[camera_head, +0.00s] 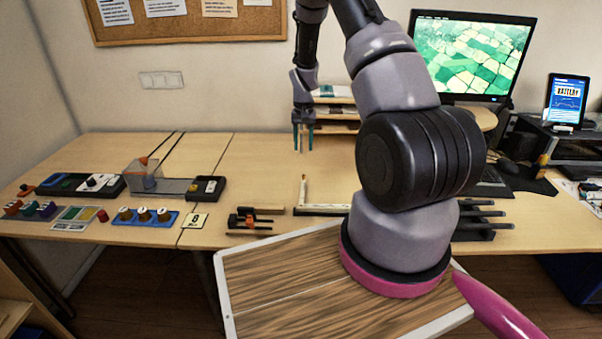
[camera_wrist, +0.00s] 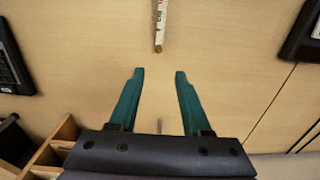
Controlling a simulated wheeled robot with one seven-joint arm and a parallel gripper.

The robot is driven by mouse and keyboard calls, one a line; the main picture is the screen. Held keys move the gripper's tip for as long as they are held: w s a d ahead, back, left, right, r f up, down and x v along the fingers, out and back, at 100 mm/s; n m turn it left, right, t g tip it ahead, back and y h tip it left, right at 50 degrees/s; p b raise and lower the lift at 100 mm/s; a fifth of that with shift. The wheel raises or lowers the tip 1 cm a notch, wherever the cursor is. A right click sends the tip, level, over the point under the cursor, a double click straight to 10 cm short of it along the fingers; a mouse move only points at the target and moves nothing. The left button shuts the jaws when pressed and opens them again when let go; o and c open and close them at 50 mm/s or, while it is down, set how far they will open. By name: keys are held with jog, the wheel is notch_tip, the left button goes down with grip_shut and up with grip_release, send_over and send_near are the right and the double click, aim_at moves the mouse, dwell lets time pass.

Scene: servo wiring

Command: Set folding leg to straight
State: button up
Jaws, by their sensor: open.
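The folding leg (camera_head: 302,192) is a pale, narrow ruler-like strip on the table. It points to the back and meets a second pale strip (camera_head: 322,210), which runs right, so the two form an L. The right end of the second strip is near my arm. In the wrist view the leg's free end (camera_wrist: 159,30) shows printed marks and a brown tip at the top centre. My gripper (camera_head: 303,148) has teal fingers pointing down behind the leg's free end. In the wrist view the fingers (camera_wrist: 156,74) are apart, with nothing held, and the leg's tip lies beyond them.
A wooden shelf (camera_head: 336,116) stands behind my gripper. A black-and-orange clamp-like item (camera_head: 250,217) lies left of the strips. A grey device (camera_head: 208,188) and blue knob panel (camera_head: 145,217) are farther left. Keyboard (camera_head: 490,185) is at right. Table around the leg's tip is clear.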

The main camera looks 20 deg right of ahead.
notch_tip(320, 180, down, 12)
jog(key=shift+d+f, duration=0.1)
jog(key=shift+f, duration=0.1)
dwell(0.4)
grip_shut()
dwell(1.3)
